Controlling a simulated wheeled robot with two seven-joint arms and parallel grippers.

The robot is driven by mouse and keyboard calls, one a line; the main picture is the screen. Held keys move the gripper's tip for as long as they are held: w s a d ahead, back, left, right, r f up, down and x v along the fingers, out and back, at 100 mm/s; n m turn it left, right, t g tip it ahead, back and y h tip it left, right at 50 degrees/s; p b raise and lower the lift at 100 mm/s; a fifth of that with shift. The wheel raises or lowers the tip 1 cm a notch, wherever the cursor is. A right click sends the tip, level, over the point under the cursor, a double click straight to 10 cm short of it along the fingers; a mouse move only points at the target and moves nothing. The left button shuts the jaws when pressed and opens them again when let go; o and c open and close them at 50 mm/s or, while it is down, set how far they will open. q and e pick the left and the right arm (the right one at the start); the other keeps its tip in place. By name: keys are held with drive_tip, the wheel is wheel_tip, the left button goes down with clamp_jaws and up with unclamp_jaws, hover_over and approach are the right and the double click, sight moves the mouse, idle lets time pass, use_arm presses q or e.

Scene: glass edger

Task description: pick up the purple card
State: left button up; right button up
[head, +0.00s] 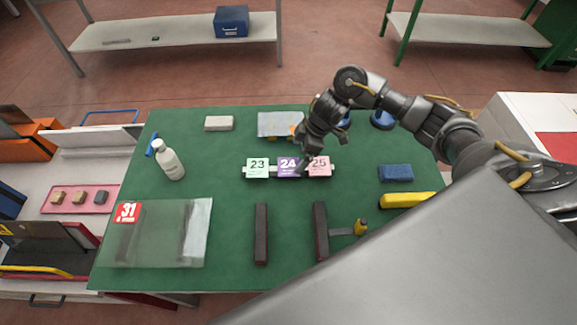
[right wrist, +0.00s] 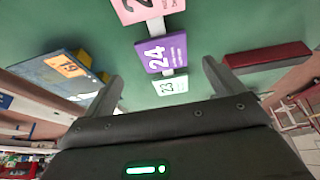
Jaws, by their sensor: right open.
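The purple card (head: 289,168), marked 24, sits in a row on the green table, between the pale green card (head: 257,168) marked 23 and the pink card (head: 319,167) marked 25. My left gripper is not in view.
On the green table (head: 225,180) are a white bottle (head: 170,162), a clear sheet with a red 31 label (head: 127,211), two dark bars (head: 261,235), a hammer (head: 359,228), a blue block (head: 396,172) and a yellow object (head: 408,200). The table just left of the cards is clear.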

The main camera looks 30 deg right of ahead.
sight(289, 166)
drive_tip(key=shift+a+f+p, duration=0.3)
drive_tip(key=shift+f, duration=0.1)
drive_tip(key=x, duration=0.4)
drive_tip(key=shift+s+a+f+p, duration=0.1)
drive_tip(key=shift+a+p, duration=0.05)
drive_tip(key=shift+p, duration=0.2)
drive_tip(key=shift+c, duration=0.3)
drive_tip(key=c, duration=1)
